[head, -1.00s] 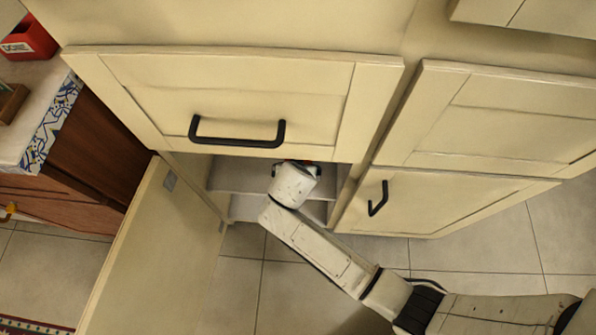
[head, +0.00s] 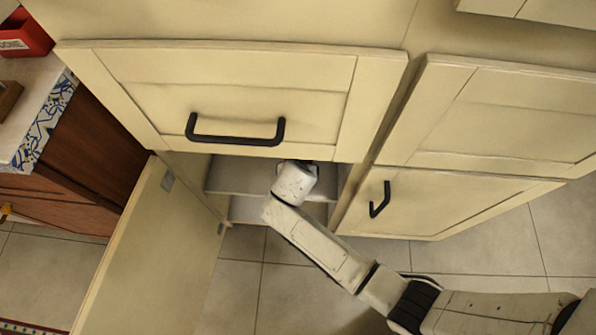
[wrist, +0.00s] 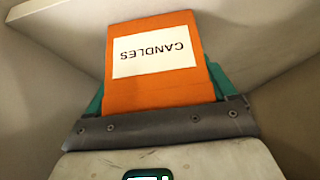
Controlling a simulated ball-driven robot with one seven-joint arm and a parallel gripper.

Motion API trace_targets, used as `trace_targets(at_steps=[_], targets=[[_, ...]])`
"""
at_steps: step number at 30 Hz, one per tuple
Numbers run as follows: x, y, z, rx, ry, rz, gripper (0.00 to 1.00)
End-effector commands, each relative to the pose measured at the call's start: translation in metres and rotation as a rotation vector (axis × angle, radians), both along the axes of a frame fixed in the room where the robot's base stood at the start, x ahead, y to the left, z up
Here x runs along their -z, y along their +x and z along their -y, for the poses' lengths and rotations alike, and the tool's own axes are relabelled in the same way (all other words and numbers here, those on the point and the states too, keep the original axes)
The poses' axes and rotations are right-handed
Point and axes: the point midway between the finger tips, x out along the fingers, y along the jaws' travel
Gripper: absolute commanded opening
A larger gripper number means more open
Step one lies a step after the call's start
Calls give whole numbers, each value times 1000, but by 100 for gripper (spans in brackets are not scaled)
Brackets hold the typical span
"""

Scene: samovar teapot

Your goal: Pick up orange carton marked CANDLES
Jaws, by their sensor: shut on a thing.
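The orange carton marked CANDLES (wrist: 160,88) fills the middle of the wrist view. Its white label reads upside down. My gripper (wrist: 160,92) is shut on it, with green finger parts showing at both sides of the carton. The head view does not show the carton; my arm reaches into the open lower cupboard (head: 235,178) and its end is hidden under the drawer front.
The cupboard door (head: 150,255) stands open at the left. A closed drawer front (head: 235,95) overhangs the opening, and a closed cupboard door (head: 440,200) is at the right. A pale shelf (head: 230,180) shows inside.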

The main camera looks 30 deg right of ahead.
Motion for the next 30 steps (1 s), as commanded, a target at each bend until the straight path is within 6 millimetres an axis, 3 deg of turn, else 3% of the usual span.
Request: trace_targets(at_steps=[3, 15, 20, 30], targets=[[0, 0, 0, -1, 1, 0, 47], [-8, -1, -1, -1, 0, 0, 47], [-6, -18, -14, -4, 1, -2, 47], [-7, -71, -52, -4, 0, -1, 47]])
